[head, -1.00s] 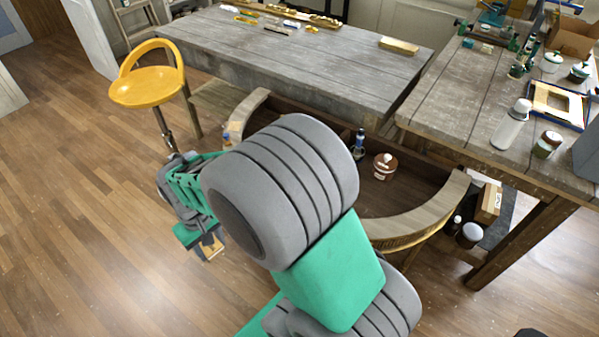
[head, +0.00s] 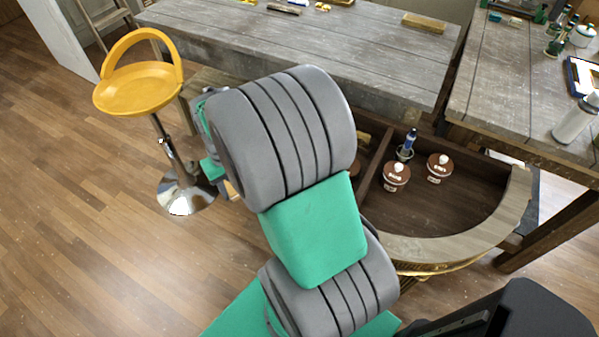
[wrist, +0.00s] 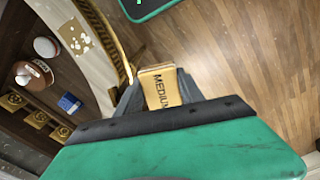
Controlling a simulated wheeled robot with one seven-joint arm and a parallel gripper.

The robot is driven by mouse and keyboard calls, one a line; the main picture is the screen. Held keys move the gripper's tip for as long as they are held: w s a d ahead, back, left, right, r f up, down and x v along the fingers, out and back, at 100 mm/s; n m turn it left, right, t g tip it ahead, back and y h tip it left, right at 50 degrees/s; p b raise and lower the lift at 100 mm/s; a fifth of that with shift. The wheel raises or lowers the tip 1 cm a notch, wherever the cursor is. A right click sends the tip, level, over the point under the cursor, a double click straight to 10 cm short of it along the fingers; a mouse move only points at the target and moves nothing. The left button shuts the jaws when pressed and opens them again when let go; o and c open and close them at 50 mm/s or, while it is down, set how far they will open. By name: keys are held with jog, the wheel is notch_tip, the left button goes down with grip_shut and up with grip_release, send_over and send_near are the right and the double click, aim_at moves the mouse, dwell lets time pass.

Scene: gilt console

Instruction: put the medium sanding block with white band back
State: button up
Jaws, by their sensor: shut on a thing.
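My gripper (wrist: 160,84) is shut on a tan sanding block (wrist: 161,92) in the wrist view. The block's face reads MEDIUM; a white band on it is not clear to me. The block is held outside the curved gilt edge of the half-round console (wrist: 108,30), above the wooden floor. In the head view my arm hides the gripper and the block. The console's pale rim (head: 508,212) and dark divided inside show to the right of my arm there, with part of the inside hidden.
Inside the console stand two brown jars with white knobs (head: 397,177) (head: 439,167) and a blue bottle (head: 408,143). The wrist view shows a blue item (wrist: 69,103) and several square gold-marked pieces (wrist: 38,119). A yellow stool (head: 140,92) stands left; grey worktables (head: 330,60) stand behind.

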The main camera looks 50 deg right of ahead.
jog(key=s+d+f+m+b, duration=0.1)
jog(key=s+d+m+b, duration=0.2)
jog(key=s+d, duration=0.75)
jog(key=s+d+f+m+b, duration=0.1)
jog(key=s+d+m+b, duration=0.45)
jog(key=d, duration=0.85)
jog(key=s+d+m+b, duration=0.1)
jog(key=s+d+m, duration=0.1)
jog(key=s, duration=1.2)
jog(key=s+d+m+b, duration=0.1)
jog(key=s+d+m, duration=0.15)
jog(key=s, duration=1.25)
send_over(379, 214)
notch_tip(379, 214, down, 11)
jog(key=shift+w+a+r+p, duration=0.1)
jog(key=shift+a+p, duration=0.05)
jog(key=shift+p, duration=0.3)
jog(key=shift+f, duration=1.25)
